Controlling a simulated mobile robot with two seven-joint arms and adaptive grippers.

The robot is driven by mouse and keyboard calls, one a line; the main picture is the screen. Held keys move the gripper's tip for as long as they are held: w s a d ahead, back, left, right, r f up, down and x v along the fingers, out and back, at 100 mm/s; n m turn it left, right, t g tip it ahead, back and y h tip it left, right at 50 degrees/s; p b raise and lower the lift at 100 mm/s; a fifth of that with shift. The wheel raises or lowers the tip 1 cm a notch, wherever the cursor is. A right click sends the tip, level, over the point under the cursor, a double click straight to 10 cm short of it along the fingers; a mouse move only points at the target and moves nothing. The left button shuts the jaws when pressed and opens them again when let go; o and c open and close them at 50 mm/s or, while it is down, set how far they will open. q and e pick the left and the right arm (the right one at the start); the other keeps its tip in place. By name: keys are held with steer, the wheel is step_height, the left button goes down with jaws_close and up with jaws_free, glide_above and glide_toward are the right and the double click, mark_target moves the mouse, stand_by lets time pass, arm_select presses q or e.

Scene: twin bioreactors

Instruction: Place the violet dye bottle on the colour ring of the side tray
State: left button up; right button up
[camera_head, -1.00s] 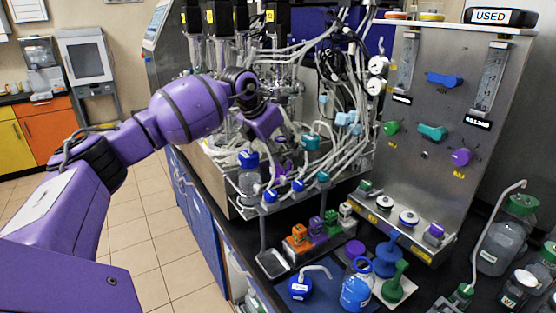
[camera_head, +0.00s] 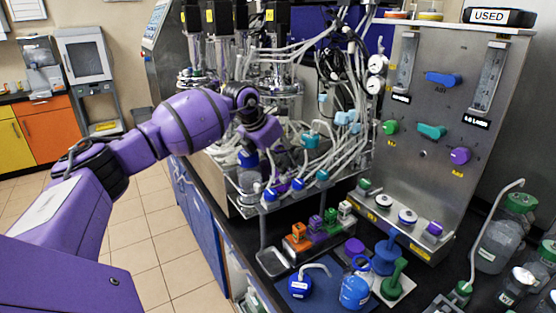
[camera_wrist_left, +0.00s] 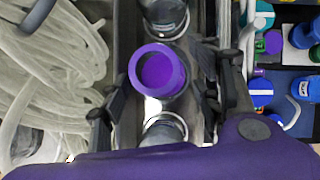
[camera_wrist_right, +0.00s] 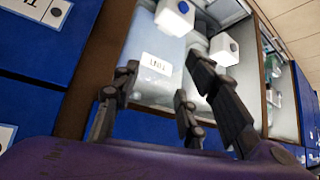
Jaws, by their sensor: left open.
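A round violet-topped item (camera_wrist_left: 158,72), seen from above in the left wrist view, looks like the violet dye bottle. It stands in a row between two clear vessels with dark rims. My left gripper (camera_wrist_left: 168,95) is open, its fingers to either side of the violet top. In the head view, my left wrist (camera_head: 258,130) is over the bioreactor's tubing and the fingers are mostly hidden. A flat violet disc (camera_head: 355,246) lies by the side tray (camera_head: 322,294); I cannot tell whether it is the colour ring. My right gripper (camera_wrist_right: 160,80) is open and empty.
A blue-capped bottle (camera_head: 249,172) stands close below my left wrist. Pale hoses (camera_wrist_left: 55,75) crowd the left of the wrist view. A tall valve panel (camera_head: 440,150) stands to the right.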

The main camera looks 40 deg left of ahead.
arm_select(q)
steer(key=v, duration=1.2)
steer(key=shift+r, duration=0.1)
